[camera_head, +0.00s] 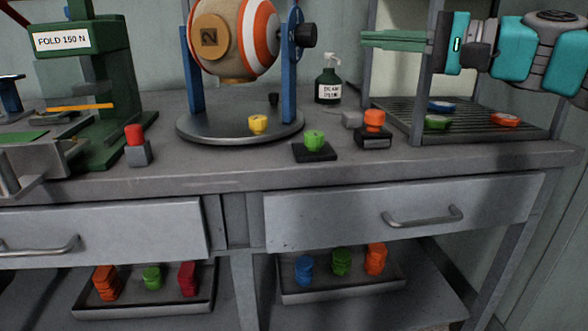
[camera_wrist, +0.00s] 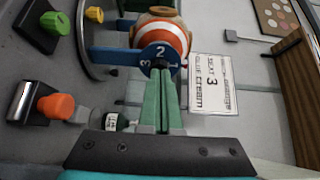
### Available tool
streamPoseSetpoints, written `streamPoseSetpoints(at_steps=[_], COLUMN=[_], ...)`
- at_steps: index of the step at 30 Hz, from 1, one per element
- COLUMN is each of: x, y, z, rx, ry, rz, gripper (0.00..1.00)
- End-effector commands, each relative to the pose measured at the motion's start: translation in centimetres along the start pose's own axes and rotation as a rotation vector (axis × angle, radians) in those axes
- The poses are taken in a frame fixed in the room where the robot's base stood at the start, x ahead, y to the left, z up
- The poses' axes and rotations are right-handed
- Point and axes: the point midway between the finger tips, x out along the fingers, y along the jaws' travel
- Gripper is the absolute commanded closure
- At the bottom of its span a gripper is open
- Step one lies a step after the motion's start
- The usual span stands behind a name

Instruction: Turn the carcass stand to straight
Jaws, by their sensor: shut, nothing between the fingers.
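The carcass stand (camera_head: 196,75) has two blue uprights on a round grey base. In the wrist view, the fingertips (camera_wrist: 160,72) overlap the dial's lower edge.
A yellow knob (camera_head: 258,124) sits on the stand's base. A green knob (camera_head: 314,139) and an orange knob (camera_head: 374,120) stand in front. A dark soap bottle (camera_head: 328,88) stands below my fingers. A grey rack (camera_head: 470,118) is at right, a green press (camera_head: 97,80) at left.

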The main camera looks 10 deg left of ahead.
Motion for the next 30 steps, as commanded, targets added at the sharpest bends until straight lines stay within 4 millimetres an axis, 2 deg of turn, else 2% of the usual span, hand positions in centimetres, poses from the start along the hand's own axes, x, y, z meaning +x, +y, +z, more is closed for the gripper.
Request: streamPoseSetpoints(at_steps=[15, 21, 30], x=[3.4, 4.0, 3.7], y=[6.2, 9.2, 13.6], z=[5.5, 7.5, 10.6], rx=[-0.051, -0.071, -0.106], ry=[-0.066, -0.093, -0.132], rz=[0.257, 0.365, 0.527], gripper=[1.0, 1.0, 1.0])
